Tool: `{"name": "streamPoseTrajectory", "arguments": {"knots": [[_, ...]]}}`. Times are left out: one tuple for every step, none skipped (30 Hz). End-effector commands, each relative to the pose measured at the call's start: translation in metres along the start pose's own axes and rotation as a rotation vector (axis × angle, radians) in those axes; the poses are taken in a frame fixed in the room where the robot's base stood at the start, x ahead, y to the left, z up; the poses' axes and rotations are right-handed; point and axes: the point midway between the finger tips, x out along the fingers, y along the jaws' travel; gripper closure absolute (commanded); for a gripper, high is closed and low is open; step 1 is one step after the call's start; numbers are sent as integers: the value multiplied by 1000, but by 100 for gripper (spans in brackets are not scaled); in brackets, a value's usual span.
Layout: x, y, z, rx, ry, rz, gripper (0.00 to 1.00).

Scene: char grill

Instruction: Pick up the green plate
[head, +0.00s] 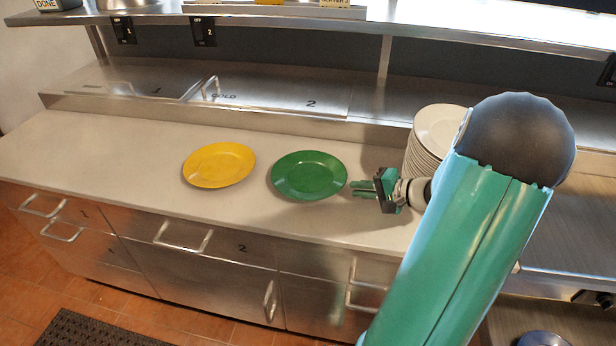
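The green plate (309,175) lies flat on the pale counter, left of my gripper. My gripper (362,188) is just right of the plate's right rim, with its fingers pointing left toward it. The fingertips look close to the rim; I cannot tell whether they touch it. The fingers are small in this view, and their gap is not clear. Nothing is seen held up in the gripper. My arm covers part of the counter at the right.
A yellow plate (219,165) lies left of the green one, with a small gap. A stack of white plates (437,130) stands behind my gripper, close to my arm. Bare counter (110,150) stretches to the left. A steel shelf (300,22) runs above the back.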

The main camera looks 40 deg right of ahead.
Motion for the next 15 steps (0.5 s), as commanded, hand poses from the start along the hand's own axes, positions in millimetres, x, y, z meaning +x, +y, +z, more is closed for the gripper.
{"name": "streamPoseTrajectory", "arguments": {"knots": [[4, 0, 0, 1, 0, 0, 85], [6, 0, 0, 1, 1, 0, 85], [9, 0, 0, 1, 0, 1, 85], [11, -1, 0, 0, 0, 0, 85], [15, -1, 0, 0, -1, 0, 85], [21, -2, 0, 0, -2, 0, 85], [26, -3, 0, 0, -2, 0, 85], [31, -4, -1, 0, -2, -1, 85], [38, -4, -1, 0, -3, 0, 85], [43, -4, 0, 0, -3, 0, 85], [47, -4, -1, 0, -3, 0, 85], [52, -4, -1, 0, -1, 1, 85], [55, -4, -1, 0, 0, 1, 85], [58, -5, -1, 0, -1, 0, 85], [60, -5, -1, 0, -1, 0, 85]]}}
